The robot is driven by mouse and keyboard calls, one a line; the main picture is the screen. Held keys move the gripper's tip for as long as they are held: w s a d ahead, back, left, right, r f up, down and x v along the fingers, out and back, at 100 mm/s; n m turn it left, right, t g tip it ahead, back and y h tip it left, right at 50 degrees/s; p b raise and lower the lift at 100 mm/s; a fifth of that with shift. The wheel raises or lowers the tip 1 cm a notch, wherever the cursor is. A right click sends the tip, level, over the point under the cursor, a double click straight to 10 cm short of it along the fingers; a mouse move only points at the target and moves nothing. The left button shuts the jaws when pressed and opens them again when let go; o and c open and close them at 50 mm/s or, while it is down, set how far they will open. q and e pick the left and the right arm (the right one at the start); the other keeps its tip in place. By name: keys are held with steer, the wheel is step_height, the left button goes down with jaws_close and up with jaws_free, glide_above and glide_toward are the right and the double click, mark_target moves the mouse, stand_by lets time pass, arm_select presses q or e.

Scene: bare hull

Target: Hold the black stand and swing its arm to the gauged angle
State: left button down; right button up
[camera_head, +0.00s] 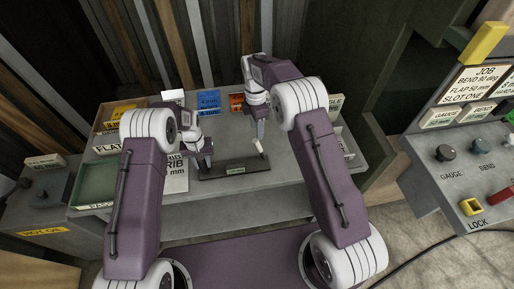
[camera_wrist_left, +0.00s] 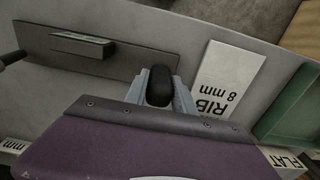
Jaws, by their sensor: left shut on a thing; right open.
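The black stand has a long dark base plate (camera_head: 222,174) on the grey bench, with a pale label on its front. In the left wrist view its plate (camera_wrist_left: 128,63) carries a raised label block. My left gripper (camera_head: 207,160) is at the stand's left end. In the left wrist view its fingers (camera_wrist_left: 159,92) are shut around a rounded black post (camera_wrist_left: 160,82). A short pale-tipped piece (camera_head: 259,146), perhaps the stand's arm, shows near the plate's right end. My right gripper (camera_head: 260,137) is above it and open; contact cannot be told.
A white "RIB 8 mm" card (camera_wrist_left: 217,83) lies beside the stand. A green tray (camera_head: 94,185) is on the left. Blue (camera_head: 208,100) and orange (camera_head: 237,102) labels stand behind. A control panel with knobs (camera_head: 446,153) is on the right.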

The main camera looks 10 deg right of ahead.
mark_target(257, 148)
steer(key=f, duration=1.2)
steer(key=shift+s, duration=0.35)
jaws_close()
